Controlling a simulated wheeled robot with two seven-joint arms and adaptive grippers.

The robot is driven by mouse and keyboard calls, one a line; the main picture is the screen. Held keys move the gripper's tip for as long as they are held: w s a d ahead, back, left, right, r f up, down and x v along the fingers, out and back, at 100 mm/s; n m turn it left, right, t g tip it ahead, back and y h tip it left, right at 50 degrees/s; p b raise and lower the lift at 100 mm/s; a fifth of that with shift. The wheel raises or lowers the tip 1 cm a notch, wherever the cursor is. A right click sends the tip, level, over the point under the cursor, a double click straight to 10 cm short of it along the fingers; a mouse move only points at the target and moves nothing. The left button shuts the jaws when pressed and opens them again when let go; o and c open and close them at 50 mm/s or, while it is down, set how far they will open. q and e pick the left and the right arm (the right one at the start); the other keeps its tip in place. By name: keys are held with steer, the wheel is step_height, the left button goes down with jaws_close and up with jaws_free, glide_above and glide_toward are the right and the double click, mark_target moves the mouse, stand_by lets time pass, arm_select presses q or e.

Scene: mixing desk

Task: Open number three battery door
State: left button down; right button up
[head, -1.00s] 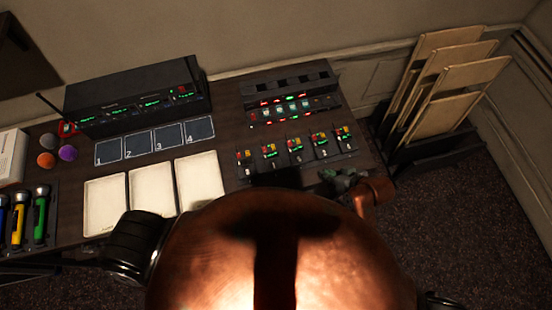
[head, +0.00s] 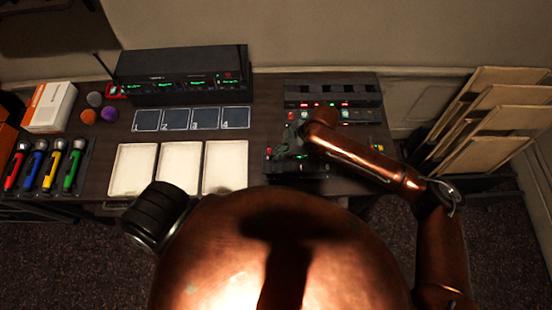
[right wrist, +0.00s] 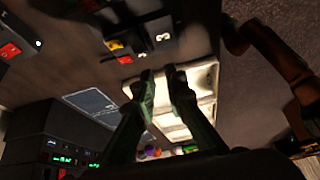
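My right gripper (head: 288,148) is over the row of small transmitter packs at the right of the desk in the head view, and hides most of them. In the right wrist view its two green fingers (right wrist: 163,85) are apart with nothing visible between them. A dark pack with a yellow part (right wrist: 113,45) lies beyond the fingertips, with a white number 3 (right wrist: 163,37) beside it. The fingers appear apart from it. The number three battery door cannot be made out. My left gripper is out of view.
A black receiver rack (head: 185,75) stands at the back. A charger unit (head: 335,95) is behind the packs. White trays (head: 225,165) and numbered dark squares (head: 205,118) lie left of my gripper. Coloured microphones (head: 50,170) are at far left; wooden boards (head: 485,115) stand right.

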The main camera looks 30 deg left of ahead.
mark_target(274, 168)
steer(key=shift+n+h, duration=0.3)
steer(key=shift+h, duration=0.3)
steer(key=f, duration=0.2)
steer(key=a+f, duration=0.1)
steer(key=f, duration=0.4)
steer(key=shift+w+a+f, duration=0.15)
steer(key=shift+w+f, duration=0.05)
steer(key=shift+c, duration=0.7)
jaws_close()
